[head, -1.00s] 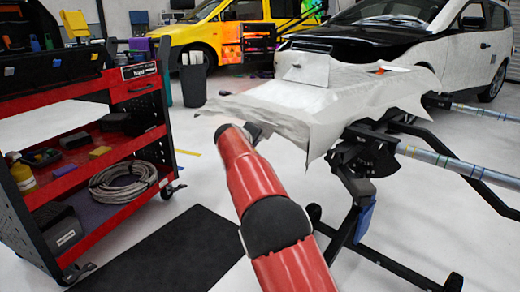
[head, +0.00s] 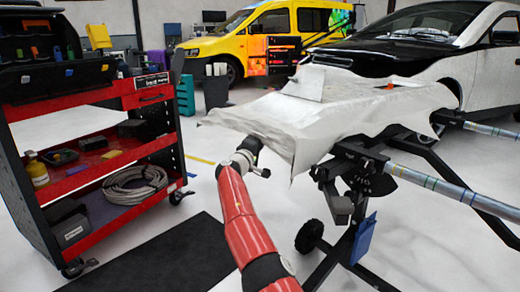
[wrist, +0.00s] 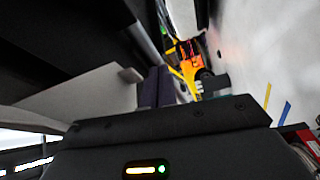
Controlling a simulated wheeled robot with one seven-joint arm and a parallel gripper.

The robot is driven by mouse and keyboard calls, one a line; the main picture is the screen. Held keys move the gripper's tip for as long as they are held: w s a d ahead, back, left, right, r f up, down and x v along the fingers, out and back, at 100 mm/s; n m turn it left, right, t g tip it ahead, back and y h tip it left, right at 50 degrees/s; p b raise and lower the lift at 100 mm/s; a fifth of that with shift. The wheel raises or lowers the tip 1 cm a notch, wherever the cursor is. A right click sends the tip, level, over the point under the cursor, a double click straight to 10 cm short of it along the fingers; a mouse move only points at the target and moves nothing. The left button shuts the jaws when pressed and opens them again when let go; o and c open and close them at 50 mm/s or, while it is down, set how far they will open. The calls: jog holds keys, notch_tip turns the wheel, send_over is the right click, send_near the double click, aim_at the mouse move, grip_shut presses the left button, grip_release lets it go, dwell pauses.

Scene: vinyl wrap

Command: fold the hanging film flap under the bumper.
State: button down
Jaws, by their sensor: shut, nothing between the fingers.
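The bumper (head: 330,108), covered in loose white film, rests on a dark stand. The film flap (head: 272,133) hangs along its near left edge in the head view. My arm reaches up to this edge from below, and my gripper's tips are hidden behind the film there. In the wrist view my gripper (wrist: 166,86) is shut and holds nothing. A dark underside fills the upper left of that view. A pale sheet beside the fingers (wrist: 75,98) may be the flap; I cannot tell whether they touch.
The dark stand (head: 365,185) with wheels and a blue plate stands right of my arm. A red tool cart (head: 95,100) is at left, a black mat (head: 165,258) in front of it. Striped bars (head: 435,180) run at right.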

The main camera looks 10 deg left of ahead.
jog(key=shift+w+d+r+n+t+b, duration=0.35)
jog(key=shift+w+r+n+t, duration=0.1)
jog(key=shift+t, duration=0.45)
